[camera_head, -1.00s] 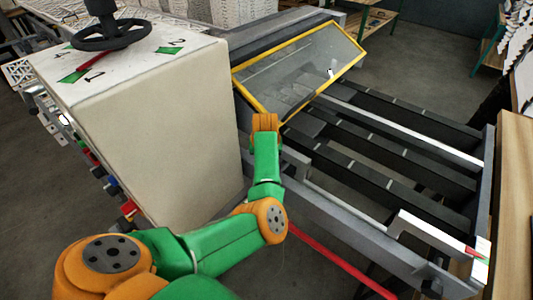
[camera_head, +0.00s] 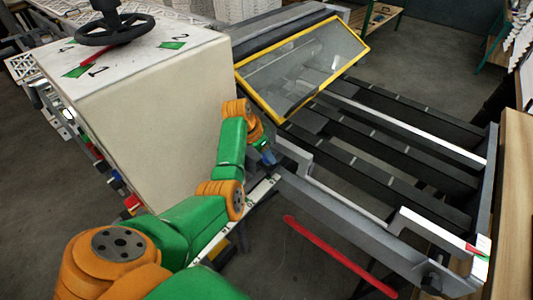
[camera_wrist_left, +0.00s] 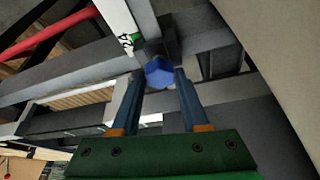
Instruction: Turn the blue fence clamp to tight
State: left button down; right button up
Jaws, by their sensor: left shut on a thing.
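The blue fence clamp (camera_wrist_left: 158,72) shows as a small blue knob in the left wrist view, under a dark grey block on the machine's front rail. My left gripper (camera_wrist_left: 160,78) has one finger on each side of the knob and is shut on it. In the head view a bit of blue (camera_head: 268,157) shows beside the orange wrist of my left arm, and the fingers are mostly hidden there. I cannot read the clamp's turn angle. My right gripper is not in view.
A white scale strip (camera_head: 262,190) with a green mark runs by the clamp. A large pale cabinet (camera_head: 160,120) with a handwheel (camera_head: 115,30) stands to the left. A yellow-framed clear guard (camera_head: 300,70) and dark slats (camera_head: 380,140) lie beyond. A red bar (camera_head: 335,255) is in front.

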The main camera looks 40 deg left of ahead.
pick_arm(q)
jog(key=shift+m+h, duration=0.4)
jog(key=shift+m, duration=0.5)
jog(key=shift+a+r, duration=0.1)
jog(key=shift+c, duration=2)
grip_release()
jog(key=b+v, duration=0.1)
jog(key=v, duration=0.6)
jog(key=shift+b, duration=0.35)
